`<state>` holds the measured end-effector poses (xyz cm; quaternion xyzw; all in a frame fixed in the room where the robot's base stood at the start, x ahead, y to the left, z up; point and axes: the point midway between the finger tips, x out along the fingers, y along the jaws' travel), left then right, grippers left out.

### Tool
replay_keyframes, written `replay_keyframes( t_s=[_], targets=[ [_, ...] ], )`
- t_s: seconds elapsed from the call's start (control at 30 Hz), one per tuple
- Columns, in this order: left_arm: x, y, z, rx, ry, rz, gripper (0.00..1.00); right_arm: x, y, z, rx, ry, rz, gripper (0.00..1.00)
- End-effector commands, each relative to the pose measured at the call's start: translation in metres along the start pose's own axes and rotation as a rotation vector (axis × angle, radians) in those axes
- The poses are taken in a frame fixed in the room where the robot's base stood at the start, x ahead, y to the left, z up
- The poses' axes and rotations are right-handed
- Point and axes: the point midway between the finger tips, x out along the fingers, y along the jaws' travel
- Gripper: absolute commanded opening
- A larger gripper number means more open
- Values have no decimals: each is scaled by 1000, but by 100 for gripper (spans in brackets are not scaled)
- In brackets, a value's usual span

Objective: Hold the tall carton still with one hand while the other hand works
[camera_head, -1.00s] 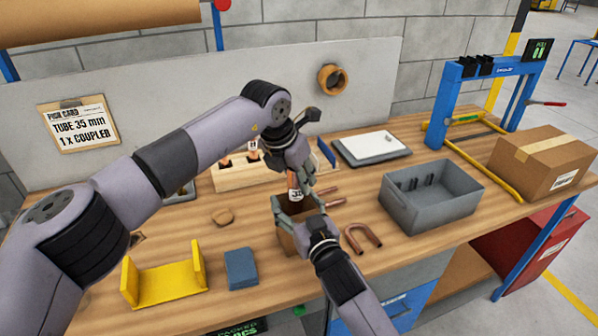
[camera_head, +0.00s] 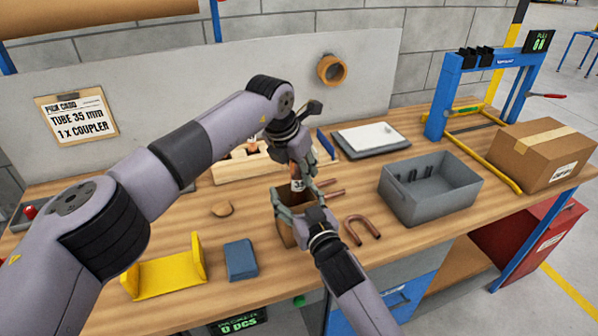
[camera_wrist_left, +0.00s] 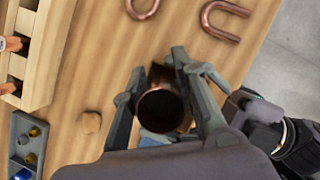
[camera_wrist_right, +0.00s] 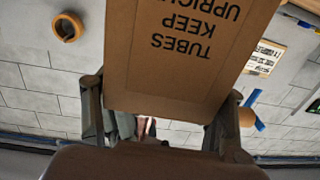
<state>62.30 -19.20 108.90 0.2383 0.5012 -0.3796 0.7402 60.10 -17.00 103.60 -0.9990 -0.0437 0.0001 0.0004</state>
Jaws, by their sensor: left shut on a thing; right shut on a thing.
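The tall carton (camera_head: 294,232) stands upright near the front edge of the bench. Its side print "TUBES KEEP UPRIGHT" shows upside down in the right wrist view (camera_wrist_right: 185,50). My right gripper (camera_head: 294,206) is shut on the carton, one finger on each side. My left gripper (camera_head: 304,182) is above the carton, shut on a copper tube (camera_head: 297,184) with a label on it. In the left wrist view the tube's round dark end (camera_wrist_left: 160,110) sits between the fingers. Whether the tube's lower end is inside the carton is hidden.
Bent copper tubes (camera_head: 362,230) lie right of the carton. A grey bin (camera_head: 430,205) stands farther right. A wooden rack (camera_head: 232,170) is behind. A blue block (camera_head: 240,259) and a yellow cradle (camera_head: 165,278) stand at left. A cardboard box (camera_head: 540,155) is far right.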

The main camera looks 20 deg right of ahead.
Motion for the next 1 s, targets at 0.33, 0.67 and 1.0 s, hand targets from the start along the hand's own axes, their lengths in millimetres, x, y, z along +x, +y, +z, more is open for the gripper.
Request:
replay_keyframes(
  t_s=[0.33,0.67,1.0],
  targets=[
    [2,2,7,1,-2,0,0,0,0,1,-2,-3,1,38],
    [2,2,6,1,-1,0,41,0,0,1,-2,-2,1,38],
    [3,2,6,1,-1,0,50,0,0,1,-2,-2,1,38]
  ],
)
